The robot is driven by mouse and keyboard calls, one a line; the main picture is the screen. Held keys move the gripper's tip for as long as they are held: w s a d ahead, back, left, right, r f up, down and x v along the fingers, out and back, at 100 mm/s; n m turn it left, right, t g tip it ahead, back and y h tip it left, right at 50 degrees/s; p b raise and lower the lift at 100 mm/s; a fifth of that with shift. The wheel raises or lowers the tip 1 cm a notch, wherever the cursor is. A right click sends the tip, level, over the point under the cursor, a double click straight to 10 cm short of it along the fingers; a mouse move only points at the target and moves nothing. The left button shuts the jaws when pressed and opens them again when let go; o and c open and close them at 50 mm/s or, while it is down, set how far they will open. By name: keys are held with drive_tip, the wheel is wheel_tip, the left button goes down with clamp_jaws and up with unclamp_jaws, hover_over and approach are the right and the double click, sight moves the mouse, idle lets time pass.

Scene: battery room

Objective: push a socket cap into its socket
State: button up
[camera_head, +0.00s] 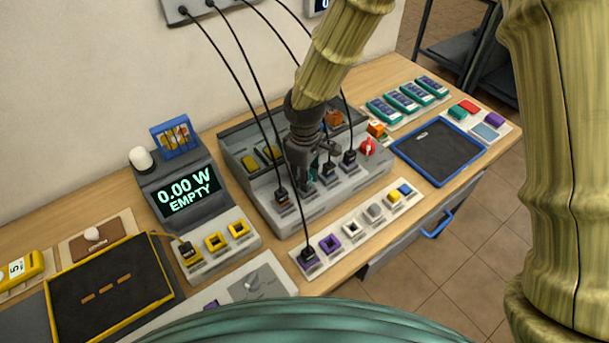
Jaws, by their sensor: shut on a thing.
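My gripper (304,178) points down over the grey multi-bay dock (300,215) in the middle of the bench. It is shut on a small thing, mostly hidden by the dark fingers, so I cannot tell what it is. A pale socket strip (343,236) lies in front of the dock. From left to right it bears a black plug (308,256), a purple socket (330,243), a pale socket (353,227), a grey cap (375,211), a yellow cap (393,197) and a blue cap (405,189). My gripper is behind and above this strip, apart from it.
Black cables hang from the wall box (205,10) around my gripper to several plugs. A meter (188,195) reading "0.00 W EMPTY" stands left. A red knob (368,147) is on the dock's right. A blue-rimmed tray (440,152) and teal batteries (400,101) lie right.

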drive_tip(key=shift+r+p, duration=0.8)
drive_tip(key=shift+p, duration=0.1)
idle(0.8)
drive_tip(key=shift+f+b, duration=0.6)
drive_tip(key=shift+f, duration=0.65)
idle(0.9)
drive_tip(key=shift+r+p, duration=0.85)
drive_tip(key=shift+p, duration=0.05)
idle(1.1)
drive_tip(key=shift+f+b, duration=0.6)
drive_tip(key=shift+f, duration=0.65)
idle(0.9)
